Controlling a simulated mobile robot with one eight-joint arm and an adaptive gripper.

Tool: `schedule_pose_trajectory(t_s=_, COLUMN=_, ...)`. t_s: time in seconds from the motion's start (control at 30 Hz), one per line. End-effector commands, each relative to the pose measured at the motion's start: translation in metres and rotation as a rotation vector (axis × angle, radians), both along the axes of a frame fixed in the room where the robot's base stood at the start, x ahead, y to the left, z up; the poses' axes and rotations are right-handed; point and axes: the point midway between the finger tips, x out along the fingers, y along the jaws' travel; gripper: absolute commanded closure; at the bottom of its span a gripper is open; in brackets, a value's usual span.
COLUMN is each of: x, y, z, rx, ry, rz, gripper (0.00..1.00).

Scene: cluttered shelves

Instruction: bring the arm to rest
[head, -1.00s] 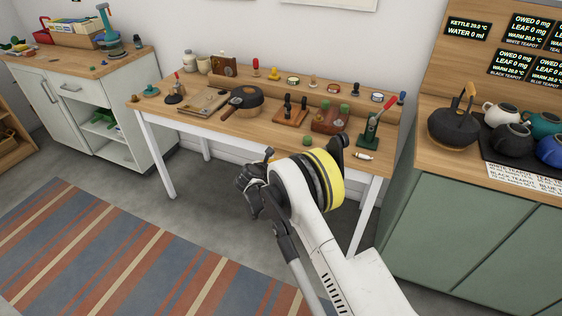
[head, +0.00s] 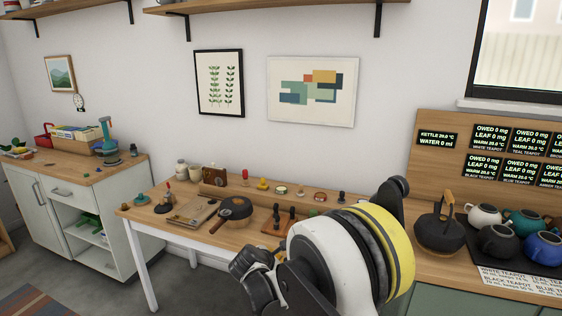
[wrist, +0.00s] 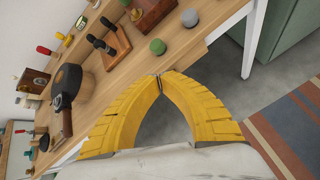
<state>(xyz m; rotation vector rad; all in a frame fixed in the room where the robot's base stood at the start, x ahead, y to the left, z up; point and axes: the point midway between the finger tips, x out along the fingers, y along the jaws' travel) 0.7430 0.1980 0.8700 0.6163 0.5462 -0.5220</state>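My gripper (wrist: 160,77) shows in the wrist view as two yellow fingers that meet at their tips. It is shut, with nothing between the fingers. It is in the air by the edge of the wooden table (wrist: 205,30), with grey floor showing through the gap below the tips. In the head view my raised white arm with its yellow band fills the lower middle and hides the right part of the table. I cannot make out the fingertips there.
A dark pan (head: 236,210), a wooden board (head: 193,212) and small stamps crowd the table. A black kettle (head: 440,232) and several teapots stand on the right counter. A white cabinet (head: 75,215) is at left. A shelf (head: 280,8) hangs above.

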Motion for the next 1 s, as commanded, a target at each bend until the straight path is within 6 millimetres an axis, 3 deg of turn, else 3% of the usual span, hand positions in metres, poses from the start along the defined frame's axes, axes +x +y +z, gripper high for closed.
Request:
schedule_pose_trajectory(t_s=0.03, x=-0.009, y=-0.019, z=0.025, rx=0.081, ry=-0.006, rz=-0.066, gripper=1.0)
schedule_pose_trajectory(t_s=0.2, x=-0.053, y=-0.073, z=0.091, rx=0.389, ry=-0.034, rz=-0.313, gripper=1.0)
schedule_pose_trajectory(t_s=0.37, x=-0.111, y=-0.119, z=0.138, rx=0.669, ry=-0.066, rz=-0.561, gripper=1.0)
schedule_pose_trajectory(t_s=0.5, x=-0.172, y=-0.152, z=0.165, rx=0.909, ry=-0.097, rz=-0.786, gripper=1.0)
schedule_pose_trajectory(t_s=0.63, x=-0.232, y=-0.175, z=0.178, rx=1.126, ry=-0.13, rz=-1.003, gripper=1.0)
schedule_pose_trajectory(t_s=0.8, x=-0.307, y=-0.193, z=0.177, rx=1.397, ry=-0.174, rz=-1.289, gripper=1.0)
schedule_pose_trajectory(t_s=1.0, x=-0.364, y=-0.199, z=0.163, rx=1.623, ry=-0.211, rz=-1.539, gripper=1.0)
